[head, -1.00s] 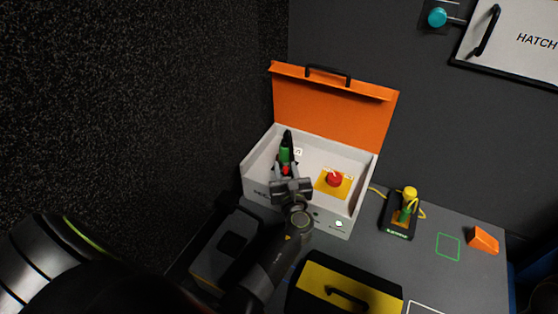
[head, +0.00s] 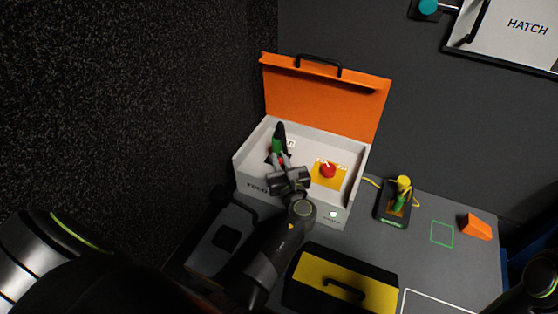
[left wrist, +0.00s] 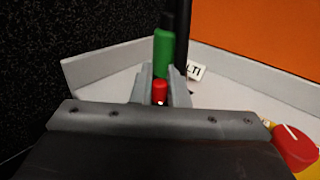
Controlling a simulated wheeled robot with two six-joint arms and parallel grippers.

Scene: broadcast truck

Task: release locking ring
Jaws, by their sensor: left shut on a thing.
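A white open case (head: 350,150) with an orange lid stands on the bench. In its left part is a green cylinder with a black top (head: 277,146); it also shows in the left wrist view (left wrist: 163,52). Just below it is a small red part (left wrist: 160,92), which may be the locking ring; its shape is mostly hidden. My left gripper (head: 279,160) reaches over the case's front wall and is shut on the red part, with one finger on each side of it. My right gripper is out of view.
A red knob on a yellow plate (head: 328,170) sits right of my left gripper in the case. A dark stand with a yellow-and-green tool (head: 402,190), an orange block (head: 476,227) and a yellow-topped black box (head: 345,275) are on the bench. The green outlined square is empty.

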